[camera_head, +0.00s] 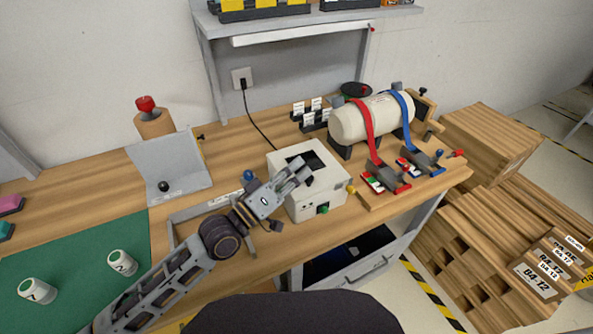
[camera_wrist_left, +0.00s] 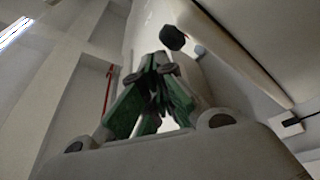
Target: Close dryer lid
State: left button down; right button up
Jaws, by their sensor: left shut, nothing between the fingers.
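A white box with a dark square area on top (camera_head: 308,163) stands near the middle of the bench and looks like the dryer. Its front has a green button (camera_head: 323,209). I cannot clearly make out its lid or the lid's angle. My left gripper (camera_head: 301,168) is shut and empty at the box's upper left side, partly covering it. Contact cannot be told. In the left wrist view my green-padded fingers (camera_wrist_left: 155,88) are together, close to a black knob (camera_wrist_left: 172,37) beside a pale panel (camera_wrist_left: 235,50). My right gripper is not in view.
A grey bent panel with a black knob (camera_head: 180,190) and a red-topped post (camera_head: 150,120) stand left. A white tank with red and blue straps (camera_head: 352,123) is right. A shelf upright (camera_head: 209,85) stands behind. A green mat (camera_head: 80,260) lies front left.

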pick_arm(q)
jog(key=shift+r+p, duration=0.4)
jog(key=shift+r, duration=0.35)
jog(key=shift+w+a+r+p, duration=0.1)
jog(key=shift+r+p, duration=0.3)
jog(key=shift+r, duration=0.15)
jog(key=shift+r+p, duration=0.4)
jog(key=shift+r, duration=0.05)
jog(key=shift+a+f+b, duration=0.3)
jog(key=shift+a, duration=0.05)
jog(key=shift+s+a+f, duration=0.15)
jog(key=shift+s+a, duration=0.1)
jog(key=shift+s, duration=0.05)
jog(key=shift+s+a+f, duration=0.2)
jog(key=shift+a, duration=0.3)
jog(key=s+a+f+b, duration=0.2)
jog(key=s+a, duration=0.1)
jog(key=a, duration=0.3)
jog(key=shift+a+f, duration=0.2)
jog(key=shift+a, duration=0.05)
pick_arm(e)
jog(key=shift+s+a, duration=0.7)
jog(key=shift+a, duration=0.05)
